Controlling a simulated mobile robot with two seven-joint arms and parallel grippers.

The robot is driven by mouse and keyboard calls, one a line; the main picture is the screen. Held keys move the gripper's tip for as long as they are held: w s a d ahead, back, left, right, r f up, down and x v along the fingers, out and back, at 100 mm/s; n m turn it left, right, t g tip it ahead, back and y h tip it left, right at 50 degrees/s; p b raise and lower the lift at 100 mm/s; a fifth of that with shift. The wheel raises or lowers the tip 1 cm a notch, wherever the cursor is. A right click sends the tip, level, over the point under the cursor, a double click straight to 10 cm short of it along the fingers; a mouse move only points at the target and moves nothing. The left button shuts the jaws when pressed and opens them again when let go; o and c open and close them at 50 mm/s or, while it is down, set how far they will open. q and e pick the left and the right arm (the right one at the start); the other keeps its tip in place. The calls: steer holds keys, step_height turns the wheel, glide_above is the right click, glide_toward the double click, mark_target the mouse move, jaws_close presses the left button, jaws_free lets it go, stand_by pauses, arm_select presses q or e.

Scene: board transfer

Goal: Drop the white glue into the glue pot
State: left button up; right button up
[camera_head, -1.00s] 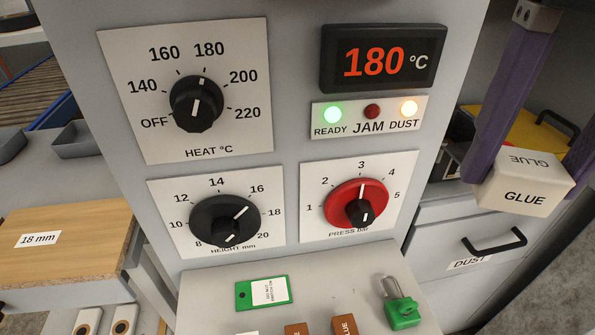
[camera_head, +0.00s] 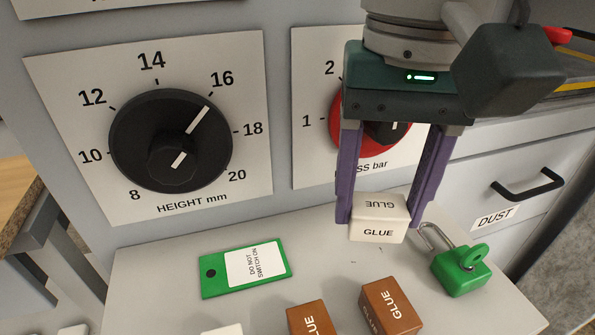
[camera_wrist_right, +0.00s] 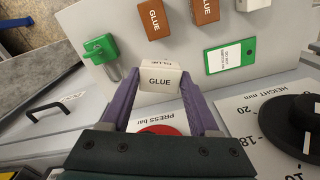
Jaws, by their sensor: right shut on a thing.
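My right gripper (camera_head: 380,215) is shut on the white glue block (camera_head: 378,232), which carries GLUE labels. It holds the block between its purple fingers over the grey shelf, in front of the red press dial. The right wrist view also shows the white glue (camera_wrist_right: 160,82) between the fingertips. I cannot tell whether the block touches the shelf. Two brown glue blocks (camera_head: 390,306) and (camera_head: 311,318) lie on the shelf nearer the front. I see no glue pot in these views. My left gripper is not in view.
A green padlock (camera_head: 461,270) lies on the shelf just right of the white glue. A green tag (camera_head: 244,267) lies to the left. The height dial (camera_head: 170,140) is on the panel behind. The dust drawer (camera_head: 520,180) with a black handle is at the right.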

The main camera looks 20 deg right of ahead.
step_height(320, 180, down, 5)
steer(key=shift+f, duration=0.2)
steer(key=shift+f+b, duration=0.1)
steer(key=shift+b, duration=0.35)
steer(key=o, duration=1.4)
steer(key=shift+c, duration=0.2)
